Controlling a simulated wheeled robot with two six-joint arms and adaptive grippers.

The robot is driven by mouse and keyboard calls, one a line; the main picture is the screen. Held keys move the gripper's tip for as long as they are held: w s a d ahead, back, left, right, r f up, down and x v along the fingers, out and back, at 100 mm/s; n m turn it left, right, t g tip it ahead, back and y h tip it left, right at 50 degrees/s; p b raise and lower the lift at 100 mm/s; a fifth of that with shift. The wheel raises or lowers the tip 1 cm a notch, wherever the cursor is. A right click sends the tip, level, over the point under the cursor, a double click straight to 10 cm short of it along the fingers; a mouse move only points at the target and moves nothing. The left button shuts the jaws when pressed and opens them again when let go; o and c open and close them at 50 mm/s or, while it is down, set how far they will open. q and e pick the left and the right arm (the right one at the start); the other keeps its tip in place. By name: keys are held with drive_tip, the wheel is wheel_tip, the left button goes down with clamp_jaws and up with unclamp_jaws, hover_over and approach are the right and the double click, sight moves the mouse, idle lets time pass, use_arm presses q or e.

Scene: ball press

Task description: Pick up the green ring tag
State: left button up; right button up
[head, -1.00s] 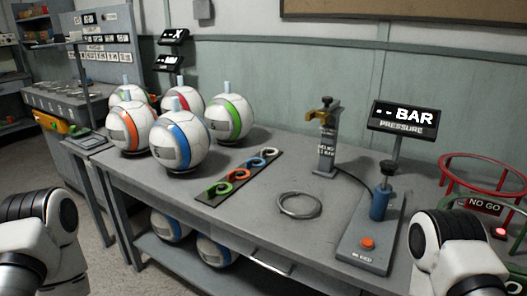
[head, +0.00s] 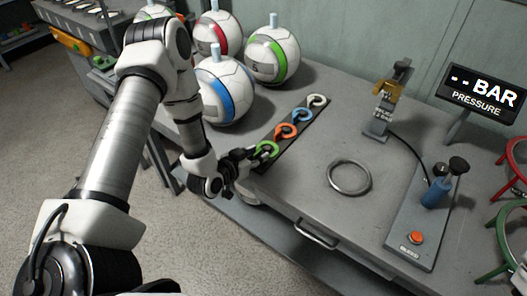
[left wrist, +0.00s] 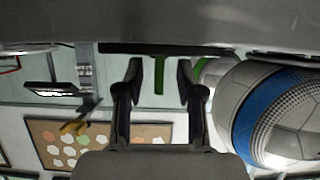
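The green ring tag (head: 267,149) is at the near end of a dark strip (head: 284,142) on the bench. My left gripper (head: 247,158) is right at it, coming in from the left. In the left wrist view my two fingers (left wrist: 161,72) stand apart, and a green upright piece (left wrist: 159,76) shows between them with a gap on each side. The green tag is not gripped. My right gripper is out of view.
Orange (head: 287,131), blue (head: 301,115) and white (head: 317,100) ring tags sit further along the strip. Several balls, one blue-striped (head: 226,84), stand behind. A metal ring (head: 349,177) lies to the right, before a pump base (head: 412,222). The bench front is clear.

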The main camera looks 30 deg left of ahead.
use_arm(q)
drive_tip(key=shift+w, duration=0.2)
drive_tip(key=shift+s+d, duration=0.1)
drive_tip(key=shift+c, duration=0.7)
clamp_jaws()
